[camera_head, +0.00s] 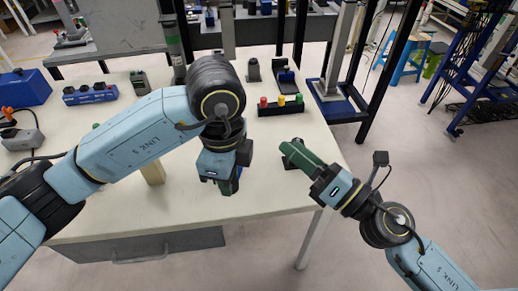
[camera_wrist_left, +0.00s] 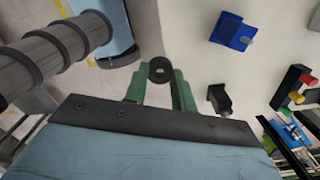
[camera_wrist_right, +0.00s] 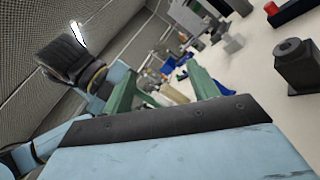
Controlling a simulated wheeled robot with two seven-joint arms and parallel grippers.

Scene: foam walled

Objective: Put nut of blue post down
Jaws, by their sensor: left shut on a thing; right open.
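My left gripper (camera_head: 222,186) points down over the front middle of the table. In the left wrist view its green fingers (camera_wrist_left: 160,84) are shut on a black round nut (camera_wrist_left: 160,70) with a hole in it. In the head view the gripper hides the nut. My right gripper (camera_head: 291,150) is open and empty above the table's right edge. Its green fingers are spread in the right wrist view (camera_wrist_right: 160,85).
A rack with red, yellow and green pegs (camera_head: 281,106) stands behind the right gripper. A dark post with a round top (camera_wrist_right: 293,62) is near the right gripper. A blue box (camera_head: 24,88) sits at the far left.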

